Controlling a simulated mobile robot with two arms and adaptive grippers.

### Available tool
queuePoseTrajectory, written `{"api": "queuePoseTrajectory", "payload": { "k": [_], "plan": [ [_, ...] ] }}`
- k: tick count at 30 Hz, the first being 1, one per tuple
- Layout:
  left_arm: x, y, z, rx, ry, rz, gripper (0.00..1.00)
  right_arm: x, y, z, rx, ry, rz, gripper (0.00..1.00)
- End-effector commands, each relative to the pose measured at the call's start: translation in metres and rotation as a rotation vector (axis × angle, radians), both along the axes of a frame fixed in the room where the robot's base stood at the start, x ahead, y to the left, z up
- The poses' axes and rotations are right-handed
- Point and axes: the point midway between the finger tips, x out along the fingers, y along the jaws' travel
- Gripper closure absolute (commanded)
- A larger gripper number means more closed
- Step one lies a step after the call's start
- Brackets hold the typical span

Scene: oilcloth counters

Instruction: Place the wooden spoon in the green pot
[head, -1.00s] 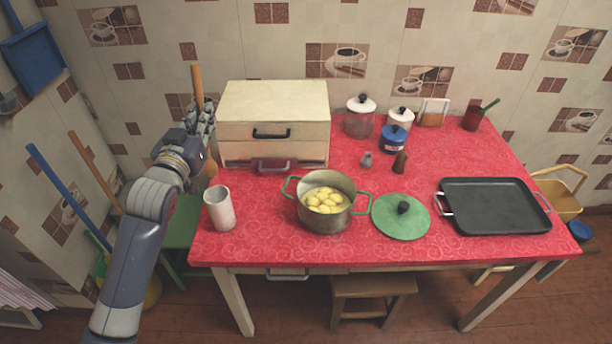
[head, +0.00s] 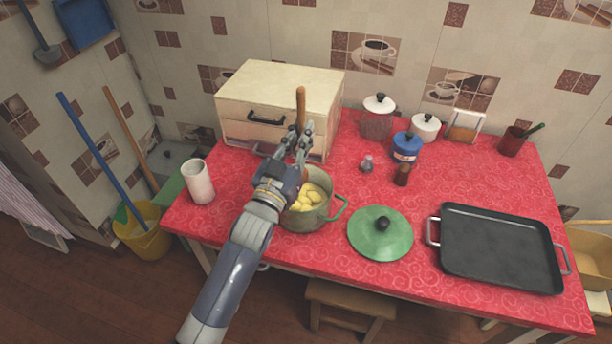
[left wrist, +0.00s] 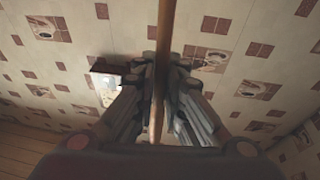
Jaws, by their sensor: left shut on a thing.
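My left gripper (head: 296,146) is shut on the wooden spoon (head: 300,104), which stands nearly upright with its handle rising above the fingers. In the left wrist view the spoon (left wrist: 164,50) runs between the two fingers (left wrist: 160,92). In the head view the gripper is in front of or above the back left part of the green pot (head: 308,218). The pot holds several yellow potatoes (head: 311,194). The spoon's lower end is mostly hidden behind the gripper, so I cannot tell whether it is inside the pot. My right gripper is not in view.
The green lid (head: 366,240) lies right of the pot, and a black griddle (head: 500,250) is further right. A white cup (head: 199,182) stands at the left edge. A cream bread box (head: 275,97) stands behind the gripper. Jars and shakers stand at the back.

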Motion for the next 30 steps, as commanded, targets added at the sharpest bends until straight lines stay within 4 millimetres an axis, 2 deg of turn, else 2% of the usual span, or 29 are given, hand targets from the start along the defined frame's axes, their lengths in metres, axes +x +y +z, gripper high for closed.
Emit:
{"api": "queuePoseTrajectory", "payload": {
  "k": [1,3,8,16,30],
  "plan": [
    [0.000,0.000,-0.014,0.002,0.007,0.002,1.00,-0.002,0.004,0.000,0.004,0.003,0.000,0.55],
    [0.000,0.000,-0.026,0.000,0.006,0.001,1.00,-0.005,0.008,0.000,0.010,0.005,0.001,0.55],
    [0.000,0.000,-0.044,0.000,0.002,0.001,1.00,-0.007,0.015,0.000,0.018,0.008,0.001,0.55],
    [0.000,0.001,-0.078,0.000,0.004,0.002,1.00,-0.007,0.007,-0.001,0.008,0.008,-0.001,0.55],
    [0.000,0.001,-0.088,0.000,0.002,0.001,1.00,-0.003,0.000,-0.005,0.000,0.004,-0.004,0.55]
  ]
}}
